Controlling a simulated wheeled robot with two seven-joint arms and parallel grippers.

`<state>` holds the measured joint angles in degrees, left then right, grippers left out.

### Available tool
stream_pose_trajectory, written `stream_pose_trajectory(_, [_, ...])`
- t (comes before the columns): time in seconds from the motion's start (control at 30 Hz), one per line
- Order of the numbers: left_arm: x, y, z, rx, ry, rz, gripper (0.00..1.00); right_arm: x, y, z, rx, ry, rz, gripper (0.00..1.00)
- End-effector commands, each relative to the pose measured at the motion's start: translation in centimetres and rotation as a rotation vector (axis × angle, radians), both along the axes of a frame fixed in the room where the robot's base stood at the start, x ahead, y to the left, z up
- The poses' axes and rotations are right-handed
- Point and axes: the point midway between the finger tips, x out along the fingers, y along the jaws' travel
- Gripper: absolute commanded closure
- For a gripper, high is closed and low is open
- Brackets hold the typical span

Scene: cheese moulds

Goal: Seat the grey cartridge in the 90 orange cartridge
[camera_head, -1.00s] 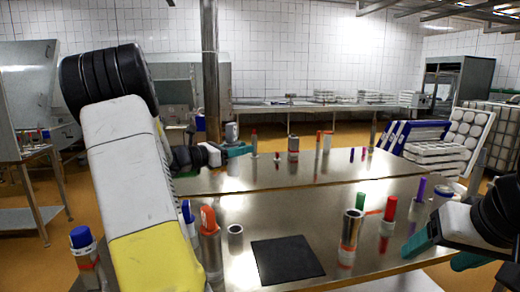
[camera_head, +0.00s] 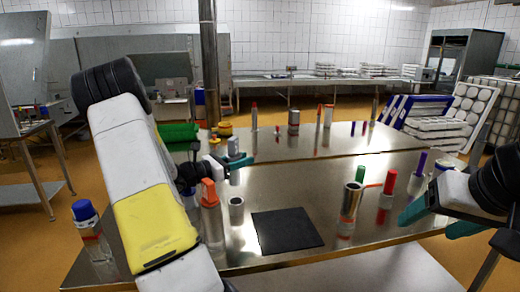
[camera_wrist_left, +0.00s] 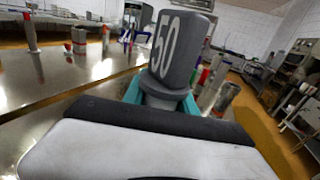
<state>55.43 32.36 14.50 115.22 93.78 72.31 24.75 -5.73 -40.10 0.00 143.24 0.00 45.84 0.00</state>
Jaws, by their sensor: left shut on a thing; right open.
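A grey cartridge marked 50 (camera_wrist_left: 176,48) stands upright between the teal fingers of my left gripper (camera_wrist_left: 162,98), which is shut on it. In the head view the grey cartridge (camera_head: 233,146) is held above the table, at the far end of my left forearm. No number 90 is readable on any orange thing. A small yellow-orange piece (camera_head: 225,129) stands just behind the held cartridge. A bottle with an orange cap (camera_head: 209,192) stands nearer, beside my forearm. My right gripper (camera_head: 428,226) is open and empty at the right edge of the table.
A black mat (camera_head: 287,230) lies on the steel table. A metal cylinder (camera_head: 350,201), red marker (camera_head: 389,183) and short grey tube (camera_head: 236,210) stand around it. A green box (camera_head: 178,132) is behind my left arm. Bare tabletop lies right of the held cartridge.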

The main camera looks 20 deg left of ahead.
Motion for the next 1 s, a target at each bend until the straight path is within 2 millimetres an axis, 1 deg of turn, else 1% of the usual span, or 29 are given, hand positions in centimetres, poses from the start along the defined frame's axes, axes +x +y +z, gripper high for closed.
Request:
stream_pose_trajectory(0.33, [0.0, 0.0, 0.0, 0.001, 0.002, 0.001, 1.00, 0.0, 0.0, 0.0, 0.000, 0.000, 0.000, 0.30])
stream_pose_trajectory(0.43, [0.0, 0.1, -0.4, -0.001, 0.002, 0.001, 1.00, 0.0, 0.0, 0.0, 0.000, 0.000, 0.000, 0.30])
stream_pose_trajectory(0.57, [0.0, 0.1, -1.4, -0.002, 0.003, 0.001, 1.00, 0.0, 0.0, 0.0, 0.000, 0.000, 0.000, 0.30])
stream_pose_trajectory(0.8, [0.0, 0.1, -3.8, -0.002, 0.003, 0.001, 1.00, 0.0, 0.0, 0.0, 0.000, 0.000, 0.000, 0.30])
stream_pose_trajectory(1.0, [0.0, 0.1, -5.1, -0.001, 0.002, 0.001, 1.00, 0.0, 0.0, 0.0, 0.000, 0.000, 0.000, 0.30])
